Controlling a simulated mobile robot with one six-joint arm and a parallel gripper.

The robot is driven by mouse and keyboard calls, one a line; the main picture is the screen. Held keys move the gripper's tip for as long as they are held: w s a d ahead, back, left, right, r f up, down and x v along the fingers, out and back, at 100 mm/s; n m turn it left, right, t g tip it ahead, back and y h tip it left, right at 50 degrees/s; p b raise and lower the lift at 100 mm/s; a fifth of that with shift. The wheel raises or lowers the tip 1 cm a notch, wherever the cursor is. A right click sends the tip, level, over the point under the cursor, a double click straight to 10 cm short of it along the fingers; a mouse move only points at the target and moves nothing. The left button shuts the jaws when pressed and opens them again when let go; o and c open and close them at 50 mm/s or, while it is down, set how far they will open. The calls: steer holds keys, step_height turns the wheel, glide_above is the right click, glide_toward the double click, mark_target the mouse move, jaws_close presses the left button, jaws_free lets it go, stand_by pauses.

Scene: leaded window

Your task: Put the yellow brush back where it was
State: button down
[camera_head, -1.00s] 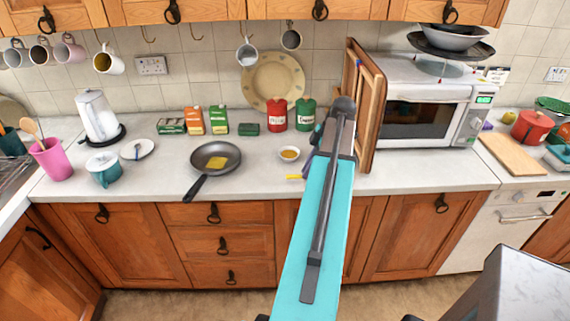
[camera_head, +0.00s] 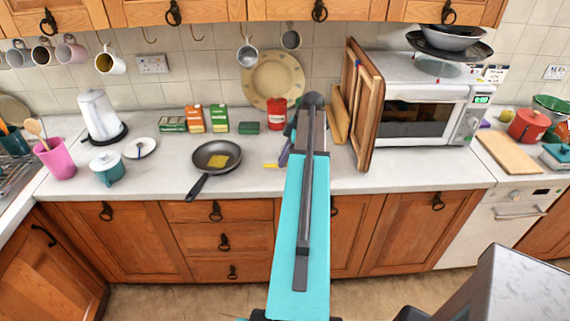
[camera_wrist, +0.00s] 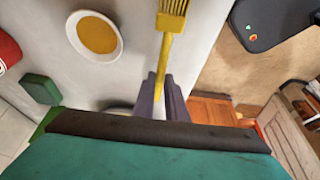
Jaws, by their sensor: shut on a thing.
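The yellow brush (camera_wrist: 171,22) is in my gripper (camera_wrist: 163,98), its handle running between the two purple fingers and its bristled head pointing away from them. My arm hides most of the gripper there. A white bowl with orange-yellow contents (camera_wrist: 95,38) lies left of the brush in the wrist view. I cannot tell the brush's height above the counter.
A black frying pan (camera_head: 217,157) with a yellow piece inside stands left of my gripper. A red canister (camera_head: 277,113) and small boxes (camera_head: 207,118) line the back. Wooden boards (camera_head: 366,110) and a microwave (camera_head: 425,105) stand right. The counter's front strip (camera_head: 130,190) is clear.

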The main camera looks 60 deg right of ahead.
steer(key=shift+f, duration=0.15)
steer(key=shift+f+p, duration=0.9)
steer(key=shift+f, duration=0.7)
steer(key=c, duration=1.8)
jaws_free()
steer(key=b+v, duration=0.4)
steer(key=v, duration=0.8)
